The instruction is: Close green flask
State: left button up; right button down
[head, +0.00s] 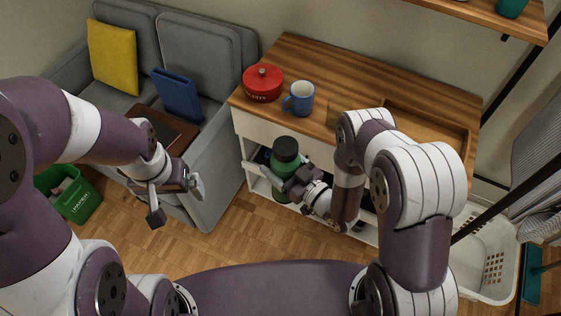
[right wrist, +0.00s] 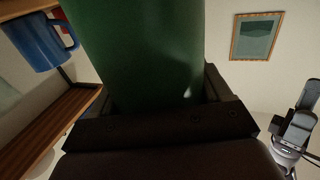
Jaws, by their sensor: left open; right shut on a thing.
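The green flask (head: 288,179) stands roughly upright in front of the wooden-topped cabinet in the head view, with a black cap (head: 285,149) at its top. My right gripper (head: 284,184) is shut on the flask's body. The flask's green body (right wrist: 140,50) fills the middle of the right wrist view between the fingers; its cap is out of that view. Whether the cap is fully seated cannot be told. My left gripper (head: 176,203) is open and empty, to the left of the flask and apart from it. It also shows at the right edge of the right wrist view (right wrist: 296,128).
On the cabinet top (head: 340,75) stand a red lidded pot (head: 263,82) and a blue mug (head: 299,98). A grey sofa (head: 205,45) with yellow and blue items is at left. A green bin (head: 75,200) and a white basket (head: 490,255) are on the floor.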

jog(key=w+d+r+m+t+h+p, duration=0.2)
jog(key=d+r+m+t+h+p, duration=0.2)
jog(key=d+r+m+h+p, duration=0.4)
jog(key=d+r+h+p, duration=0.3)
jog(key=d+r+p, duration=0.3)
jog(key=r+p, duration=0.3)
jog(key=shift+d+h, duration=0.3)
jog(key=shift+d, duration=0.1)
